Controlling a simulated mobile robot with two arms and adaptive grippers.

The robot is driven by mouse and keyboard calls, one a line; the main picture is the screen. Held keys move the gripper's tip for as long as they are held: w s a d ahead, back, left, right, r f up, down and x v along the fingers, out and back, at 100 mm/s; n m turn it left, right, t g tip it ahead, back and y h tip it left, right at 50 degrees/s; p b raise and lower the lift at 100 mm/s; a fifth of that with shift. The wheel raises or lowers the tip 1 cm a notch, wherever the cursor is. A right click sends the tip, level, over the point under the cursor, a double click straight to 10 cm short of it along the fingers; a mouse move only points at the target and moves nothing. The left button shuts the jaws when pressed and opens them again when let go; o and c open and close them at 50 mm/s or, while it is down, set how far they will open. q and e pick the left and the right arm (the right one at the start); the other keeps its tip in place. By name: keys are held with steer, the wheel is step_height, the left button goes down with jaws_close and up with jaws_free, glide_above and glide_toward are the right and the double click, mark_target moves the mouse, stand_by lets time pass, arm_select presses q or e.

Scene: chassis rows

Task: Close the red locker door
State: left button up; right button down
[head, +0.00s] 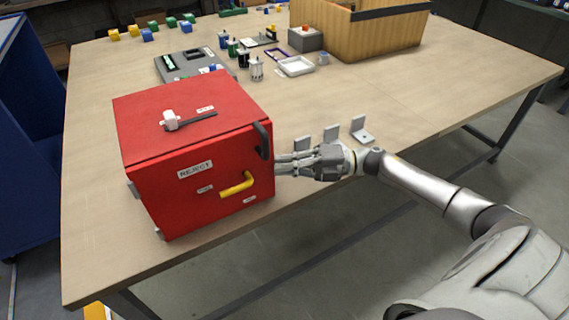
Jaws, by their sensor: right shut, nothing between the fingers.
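The red locker (190,108) stands on the left part of the table in the head view. Its front door (170,205) carries a REJECT label and a yellow handle (237,186), with grey hinges at the left edge. The door looks flush or nearly flush with the body; a small gap cannot be ruled out. My right gripper (279,165) is shut and empty, fingers pointing left beside the locker's right front edge, near the black handle (263,140). Whether the fingertips touch the locker cannot be told. My left gripper is not in view.
Grey L-shaped brackets (361,130) sit just behind my right gripper. Farther back are small bottles (256,70), a white tray (296,66), a grey case (190,64) and a wooden box (365,35). The table (460,85) is clear to the right.

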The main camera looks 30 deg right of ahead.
steer(key=v, duration=1.2)
